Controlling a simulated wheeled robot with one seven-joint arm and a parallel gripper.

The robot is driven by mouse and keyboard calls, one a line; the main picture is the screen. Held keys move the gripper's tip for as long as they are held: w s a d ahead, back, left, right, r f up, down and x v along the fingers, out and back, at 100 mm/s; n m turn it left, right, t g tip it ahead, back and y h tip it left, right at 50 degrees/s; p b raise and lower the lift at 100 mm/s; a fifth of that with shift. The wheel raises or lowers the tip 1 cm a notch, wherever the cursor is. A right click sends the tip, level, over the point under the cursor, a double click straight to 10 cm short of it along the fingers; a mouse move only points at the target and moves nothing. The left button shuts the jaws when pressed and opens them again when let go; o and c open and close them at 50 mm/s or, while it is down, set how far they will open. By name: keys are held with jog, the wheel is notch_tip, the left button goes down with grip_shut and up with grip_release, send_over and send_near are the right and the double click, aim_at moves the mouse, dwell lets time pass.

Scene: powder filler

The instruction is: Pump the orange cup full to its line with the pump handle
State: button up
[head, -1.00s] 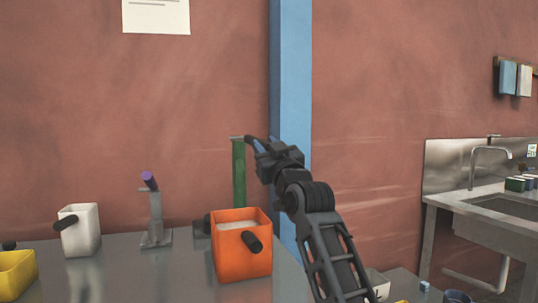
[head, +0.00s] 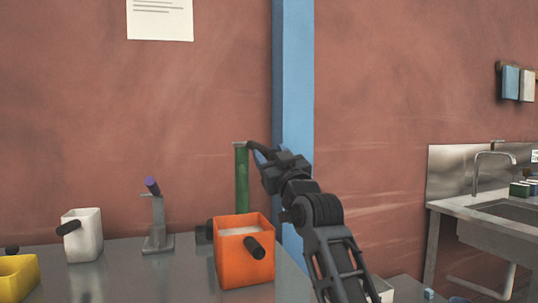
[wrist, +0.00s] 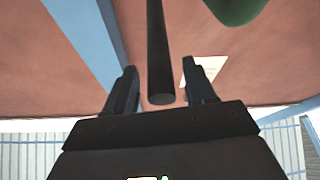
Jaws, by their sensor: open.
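The orange cup (head: 231,263) stands upright on the metal table, its dark stub handle facing me. Pale powder shows inside, below the rim; I cannot make out a fill line. Behind it rises a green column (head: 242,178) with a grey top. The dark pump handle (head: 255,147) slopes from this top down toward my gripper (head: 264,154). In the wrist view, the pump handle (wrist: 158,50) is a dark rod whose round end lies between the two separated fingers of my gripper (wrist: 162,82). Gaps show on both sides. Part of the green column (wrist: 238,8) shows at the top.
A white cup (head: 84,238), a grey stand with a purple top (head: 157,222) and a yellow container (head: 17,277) are on the table to the left. A blue post (head: 293,110) stands behind my arm. A sink counter (head: 470,212) is at the right.

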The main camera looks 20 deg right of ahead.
jog(key=v, duration=0.6)
jog(key=shift+s, duration=0.1)
jog(key=shift+c, duration=0.2)
